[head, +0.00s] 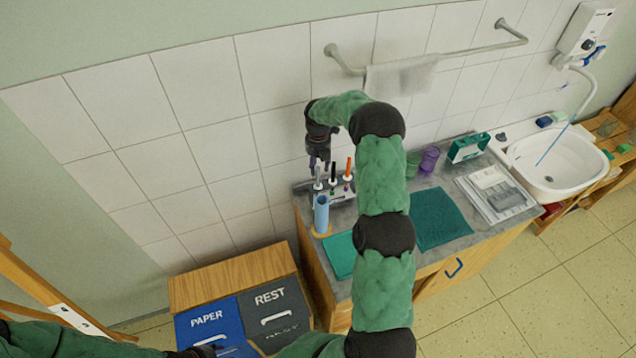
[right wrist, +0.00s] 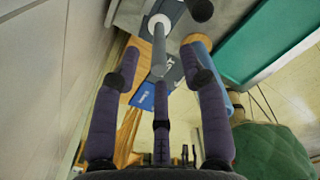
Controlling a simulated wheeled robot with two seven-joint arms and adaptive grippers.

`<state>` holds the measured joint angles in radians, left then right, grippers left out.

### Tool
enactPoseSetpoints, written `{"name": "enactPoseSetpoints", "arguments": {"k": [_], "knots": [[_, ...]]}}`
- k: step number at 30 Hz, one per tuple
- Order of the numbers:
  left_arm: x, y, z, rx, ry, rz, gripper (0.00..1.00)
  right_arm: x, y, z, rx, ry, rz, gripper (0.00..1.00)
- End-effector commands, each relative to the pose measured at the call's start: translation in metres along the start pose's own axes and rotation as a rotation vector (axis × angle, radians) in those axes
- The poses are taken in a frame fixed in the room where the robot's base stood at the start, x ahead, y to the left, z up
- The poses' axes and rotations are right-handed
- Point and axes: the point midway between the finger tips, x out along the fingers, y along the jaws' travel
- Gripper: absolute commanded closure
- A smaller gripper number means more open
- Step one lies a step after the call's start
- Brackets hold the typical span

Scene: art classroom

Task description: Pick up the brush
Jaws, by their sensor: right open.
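My right gripper (head: 318,150) points down over a pale rack (head: 340,193) of upright slim tools at the counter's left end. In the right wrist view its dark fingers (right wrist: 162,70) are spread open. A grey rod-like handle (right wrist: 158,50) stands in a white ring between them, with no clear grip on it. This may be the brush; its lower end is hidden. Beside it in the head view stand a dark-topped tool (head: 333,172) and an orange-topped tool (head: 348,168). My left arm shows at the bottom left; its dark end (head: 197,352) is partly cut off.
A blue cylinder (head: 321,214) on a wooden base stands in front of the rack. Green mats (head: 440,218), purple and green cups (head: 429,158) and a sink (head: 560,165) lie to the right. PAPER and REST bins (head: 215,325) stand below left. The tiled wall is close behind.

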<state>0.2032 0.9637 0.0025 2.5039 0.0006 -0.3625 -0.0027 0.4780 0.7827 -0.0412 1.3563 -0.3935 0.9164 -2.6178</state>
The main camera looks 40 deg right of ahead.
Motion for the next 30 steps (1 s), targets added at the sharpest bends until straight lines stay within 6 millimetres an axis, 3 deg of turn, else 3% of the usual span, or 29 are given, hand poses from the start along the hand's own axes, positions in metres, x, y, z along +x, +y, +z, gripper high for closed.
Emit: {"name": "enactPoseSetpoints", "arguments": {"k": [3, 8, 18, 28, 30], "knots": [[-0.001, 0.000, 0.000, 0.000, 0.000, 0.000, 0.60, 0.019, 0.000, -0.001, -0.001, 0.003, -0.002, 0.57], [-0.002, 0.001, 0.000, 0.001, 0.001, 0.000, 0.60, 0.031, 0.000, 0.000, 0.000, 0.000, -0.001, 0.57], [-0.006, 0.003, 0.000, 0.001, 0.001, 0.000, 0.60, 0.074, 0.000, -0.002, 0.000, 0.001, -0.001, 0.57], [-0.006, 0.003, 0.000, 0.001, 0.001, 0.000, 0.60, 0.080, 0.001, -0.001, 0.000, -0.001, 0.000, 0.57], [-0.006, 0.003, 0.000, 0.001, 0.001, 0.000, 0.60, 0.080, 0.001, -0.002, 0.000, -0.001, 0.000, 0.77]]}}
